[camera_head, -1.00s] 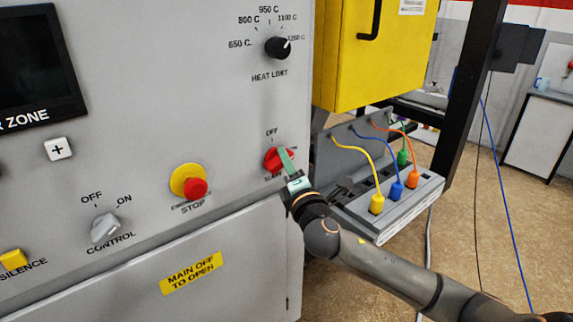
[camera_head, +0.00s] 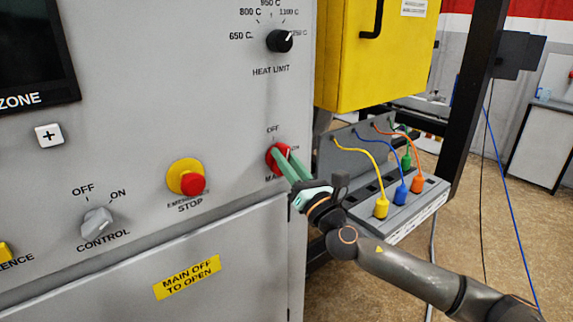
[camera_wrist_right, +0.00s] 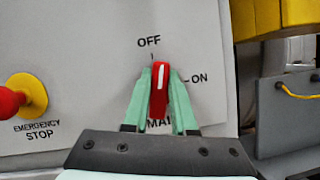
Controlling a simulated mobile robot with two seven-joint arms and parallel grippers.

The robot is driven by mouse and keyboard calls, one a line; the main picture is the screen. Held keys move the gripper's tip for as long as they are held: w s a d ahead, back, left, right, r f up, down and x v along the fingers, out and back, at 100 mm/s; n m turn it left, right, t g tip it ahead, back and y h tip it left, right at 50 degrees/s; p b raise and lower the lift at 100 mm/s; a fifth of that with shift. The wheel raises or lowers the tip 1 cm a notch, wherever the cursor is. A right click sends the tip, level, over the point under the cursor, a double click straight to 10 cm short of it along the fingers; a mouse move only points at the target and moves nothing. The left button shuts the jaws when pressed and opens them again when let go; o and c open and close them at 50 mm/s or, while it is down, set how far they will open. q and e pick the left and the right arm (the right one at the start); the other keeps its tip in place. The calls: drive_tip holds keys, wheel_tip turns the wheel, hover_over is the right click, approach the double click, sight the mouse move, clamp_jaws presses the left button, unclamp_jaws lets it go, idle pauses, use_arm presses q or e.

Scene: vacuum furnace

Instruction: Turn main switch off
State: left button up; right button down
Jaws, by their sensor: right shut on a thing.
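The main switch is a red knob (camera_head: 274,160) on the grey front panel, between the OFF and ON labels, partly covered by my gripper. In the right wrist view its red handle (camera_wrist_right: 159,92) stands nearly upright, with its white-marked end up near the OFF tick, leaning slightly right of it. My right gripper (camera_head: 285,158) is shut on the handle, with one green finger on each side, also in the right wrist view (camera_wrist_right: 160,92). The MAIN label below is partly hidden. My left gripper is not in view.
A red emergency stop button (camera_head: 192,183) on a yellow base sits left of the switch. A grey control knob (camera_head: 98,222) is further left. The heat limit knob (camera_head: 280,41) is above. A socket box (camera_head: 400,205) with coloured plugs stands to the right, close behind my arm.

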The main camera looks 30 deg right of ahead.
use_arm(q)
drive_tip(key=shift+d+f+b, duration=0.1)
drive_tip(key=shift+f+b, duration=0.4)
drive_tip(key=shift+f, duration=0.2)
use_arm(e)
drive_tip(key=shift+f+n+y, duration=0.15)
drive_tip(key=shift+n+y, duration=0.85)
drive_tip(key=shift+n, duration=0.9)
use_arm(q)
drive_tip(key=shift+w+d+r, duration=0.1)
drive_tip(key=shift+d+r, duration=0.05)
use_arm(e)
drive_tip(key=shift+a+n, duration=0.1)
drive_tip(key=shift+n, duration=0.3)
drive_tip(key=c, duration=0.7)
unclamp_jaws()
use_arm(q)
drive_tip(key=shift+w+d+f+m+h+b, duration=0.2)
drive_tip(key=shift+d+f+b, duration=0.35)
drive_tip(key=shift+b, duration=0.5)
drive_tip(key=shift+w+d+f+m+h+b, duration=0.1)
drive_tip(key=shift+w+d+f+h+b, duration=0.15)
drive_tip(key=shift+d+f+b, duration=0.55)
use_arm(e)
drive_tip(key=shift+v, duration=6.25)
